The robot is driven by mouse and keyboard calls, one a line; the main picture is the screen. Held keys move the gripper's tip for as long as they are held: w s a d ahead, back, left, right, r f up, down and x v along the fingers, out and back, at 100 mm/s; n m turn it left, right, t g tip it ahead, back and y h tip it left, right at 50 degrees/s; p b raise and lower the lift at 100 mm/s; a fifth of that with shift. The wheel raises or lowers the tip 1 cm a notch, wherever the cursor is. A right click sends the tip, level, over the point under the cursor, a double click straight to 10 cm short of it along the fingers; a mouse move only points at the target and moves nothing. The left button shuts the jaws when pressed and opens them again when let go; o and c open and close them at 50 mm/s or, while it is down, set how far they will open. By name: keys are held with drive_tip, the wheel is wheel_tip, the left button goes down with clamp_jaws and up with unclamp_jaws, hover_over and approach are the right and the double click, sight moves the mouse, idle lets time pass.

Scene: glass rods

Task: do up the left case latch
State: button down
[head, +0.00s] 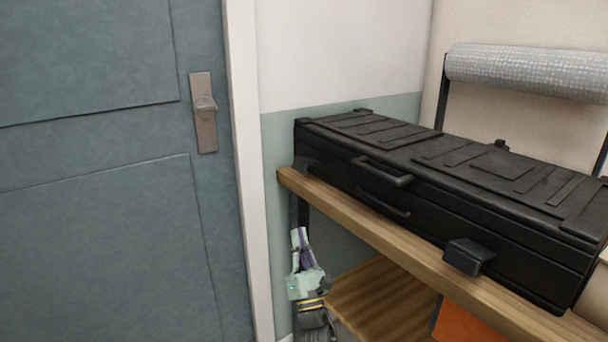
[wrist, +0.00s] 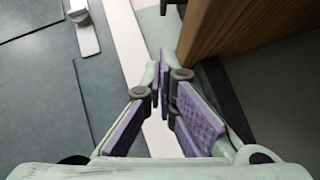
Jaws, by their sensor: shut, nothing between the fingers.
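The black case (head: 430,165) lies on the wooden shelf with its lid down. A latch flap (head: 468,256) juts out from the case's front near the right. At the front's left end a small dark shape (head: 313,168) may be the left latch; its position is unclear. My gripper (head: 299,236) is below the shelf's left end, fingers pointing up, apart from the case. In the wrist view its purple-padded fingers (wrist: 160,62) come together at the tips with nothing between them. The case is not recognisable in the wrist view.
The wooden shelf edge (head: 400,243) runs under the case; its end is close by my fingers, at upper right in the wrist view (wrist: 225,28). A blue-grey door with a metal handle (head: 204,112) stands left. A lower wooden shelf (head: 385,300) lies beneath. A grey roll (head: 530,72) hangs behind.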

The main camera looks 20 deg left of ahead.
drive_tip(key=shift+s, duration=0.15)
drive_tip(key=shift+r, duration=0.15)
drive_tip(key=p+x, duration=0.1)
drive_tip(key=x, duration=0.3)
drive_tip(key=d+r+p+x, duration=0.1)
drive_tip(key=p+x, duration=0.1)
drive_tip(key=x, duration=0.2)
drive_tip(key=d+r+p+x, duration=0.1)
drive_tip(key=p+x, duration=0.1)
drive_tip(key=x, duration=0.2)
drive_tip(key=shift+s+a+r, duration=0.1)
drive_tip(key=shift+a+r, duration=0.1)
drive_tip(key=shift+r, duration=0.05)
drive_tip(key=shift+s+m, duration=0.1)
drive_tip(key=shift+m, duration=0.2)
drive_tip(key=shift+a+r+m+t+h+b, duration=0.1)
drive_tip(key=shift+r+m+t+h+b, duration=0.2)
drive_tip(key=shift+m+h, duration=0.25)
